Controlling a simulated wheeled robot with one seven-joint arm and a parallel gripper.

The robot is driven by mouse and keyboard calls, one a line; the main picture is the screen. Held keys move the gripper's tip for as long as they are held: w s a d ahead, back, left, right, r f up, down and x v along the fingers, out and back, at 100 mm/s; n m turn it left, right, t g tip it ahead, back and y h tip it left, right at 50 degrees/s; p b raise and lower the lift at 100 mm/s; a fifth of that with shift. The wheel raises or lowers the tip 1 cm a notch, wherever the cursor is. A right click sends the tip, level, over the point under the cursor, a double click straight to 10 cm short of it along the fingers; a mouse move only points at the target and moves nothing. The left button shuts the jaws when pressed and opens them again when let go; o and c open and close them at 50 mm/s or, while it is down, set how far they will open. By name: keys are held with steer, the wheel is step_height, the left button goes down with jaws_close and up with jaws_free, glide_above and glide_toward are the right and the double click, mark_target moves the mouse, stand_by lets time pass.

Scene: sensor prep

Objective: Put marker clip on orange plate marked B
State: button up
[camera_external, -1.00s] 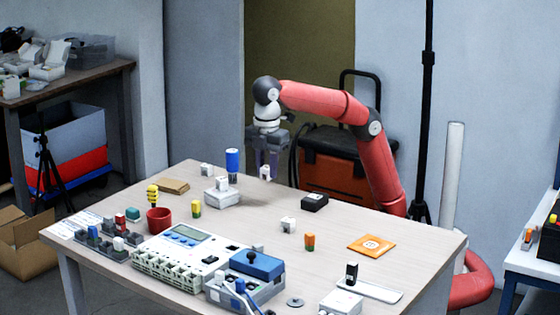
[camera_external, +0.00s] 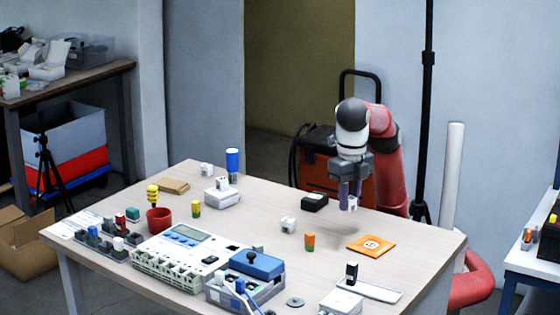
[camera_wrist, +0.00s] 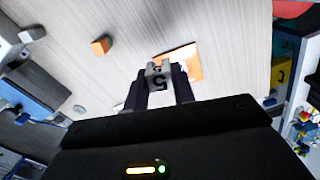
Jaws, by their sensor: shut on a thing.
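My gripper (camera_external: 350,204) is shut on a small white-grey marker clip (camera_external: 353,205) and holds it above the table. In the wrist view the clip (camera_wrist: 159,75) sits between the two dark fingers and shows a dark mark like a 5. The orange plate (camera_external: 371,245) lies flat on the right part of the table, slightly in front and to the right of my gripper. In the wrist view the plate (camera_wrist: 190,66) shows just beyond the clip, partly hidden by it and a finger. The plate's marking is too small to read.
An orange-and-green block (camera_external: 309,241) and a white clip-like piece (camera_external: 288,224) stand left of the plate. A black box (camera_external: 314,202) lies behind them. A white tray (camera_external: 380,292) with a black piece is near the front right.

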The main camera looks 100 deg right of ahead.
steer(key=s+a+n, duration=0.3)
steer(key=s, duration=0.2)
glide_above(372, 245)
step_height(372, 245, down, 5)
steer(key=shift+r+b, duration=0.2)
steer(key=shift+b, duration=0.1)
steer(key=shift+f+b, duration=0.5)
steer(key=shift+f, duration=1.35)
steer(key=shift+f, duration=0.1)
steer(key=o, duration=1)
steer(key=shift+c, duration=0.2)
step_height(372, 245, up, 8)
steer(key=p, duration=0.1)
steer(key=shift+p, duration=0.3)
